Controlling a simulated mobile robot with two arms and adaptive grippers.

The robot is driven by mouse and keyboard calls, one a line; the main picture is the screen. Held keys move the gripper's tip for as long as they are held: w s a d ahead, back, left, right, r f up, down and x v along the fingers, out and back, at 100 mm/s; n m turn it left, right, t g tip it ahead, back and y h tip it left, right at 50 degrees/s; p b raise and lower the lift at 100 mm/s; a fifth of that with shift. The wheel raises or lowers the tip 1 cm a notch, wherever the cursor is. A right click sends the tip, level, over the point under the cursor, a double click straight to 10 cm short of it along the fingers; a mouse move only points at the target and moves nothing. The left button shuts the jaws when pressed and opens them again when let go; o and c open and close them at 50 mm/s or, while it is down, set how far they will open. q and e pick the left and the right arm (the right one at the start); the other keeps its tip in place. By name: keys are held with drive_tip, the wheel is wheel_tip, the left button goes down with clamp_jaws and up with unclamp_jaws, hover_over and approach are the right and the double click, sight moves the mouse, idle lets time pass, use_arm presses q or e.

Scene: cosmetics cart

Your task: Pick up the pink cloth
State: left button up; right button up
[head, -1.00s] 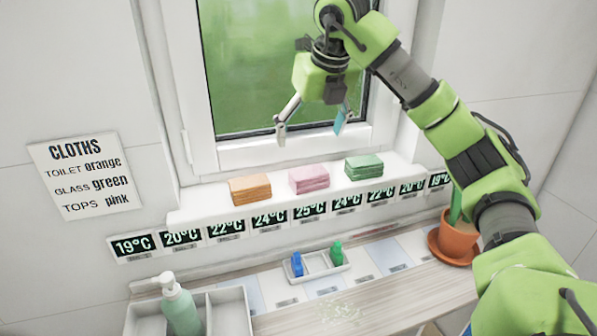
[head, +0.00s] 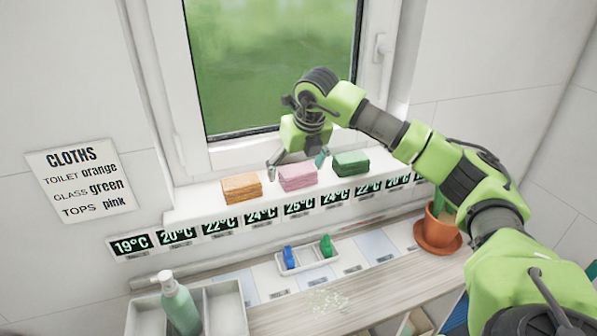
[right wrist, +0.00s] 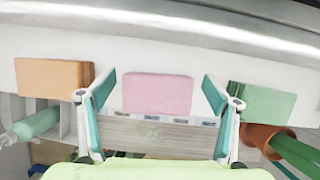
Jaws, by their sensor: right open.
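The pink cloth (head: 298,178) is a folded stack on the white window ledge, between the orange cloth (head: 241,188) and the green cloth (head: 350,164). My right gripper (head: 297,164) is open and empty, pointing down just above the pink cloth. In the right wrist view the pink cloth (right wrist: 157,94) shows between the two spread fingers (right wrist: 157,92), with a gap on each side. The orange cloth (right wrist: 54,78) and the green cloth (right wrist: 262,103) lie outside the fingers. My left gripper is not in view.
The window (head: 275,65) stands behind the ledge. Temperature displays (head: 261,216) line the ledge's front. Below are a small tray (head: 308,262) with a blue and a green item, a soap bottle (head: 178,304) and a potted plant (head: 438,232). A cloth sign (head: 85,178) hangs at left.

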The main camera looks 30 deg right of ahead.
sight(293, 165)
drive_tip(key=shift+w+a+f, duration=0.1)
drive_tip(key=shift+c, duration=0.7)
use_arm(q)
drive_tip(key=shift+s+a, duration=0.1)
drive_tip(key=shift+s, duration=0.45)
use_arm(e)
drive_tip(key=c, duration=1)
drive_tip(key=shift+c, duration=0.2)
drive_tip(key=shift+r, duration=0.55)
drive_tip(key=b+v, duration=0.1)
drive_tip(key=v, duration=0.1)
drive_tip(key=shift+a+r+b, duration=0.1)
drive_tip(key=shift+r+b, duration=0.25)
drive_tip(key=shift+r, duration=0.05)
use_arm(q)
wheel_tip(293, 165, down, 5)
drive_tip(key=b, duration=0.3)
use_arm(e)
drive_tip(key=s+a+r, duration=0.5)
drive_tip(key=s+r, duration=0.4)
drive_tip(key=s, duration=0.3)
drive_tip(key=shift+a+r, duration=0.15)
drive_tip(key=shift+a, duration=0.15)
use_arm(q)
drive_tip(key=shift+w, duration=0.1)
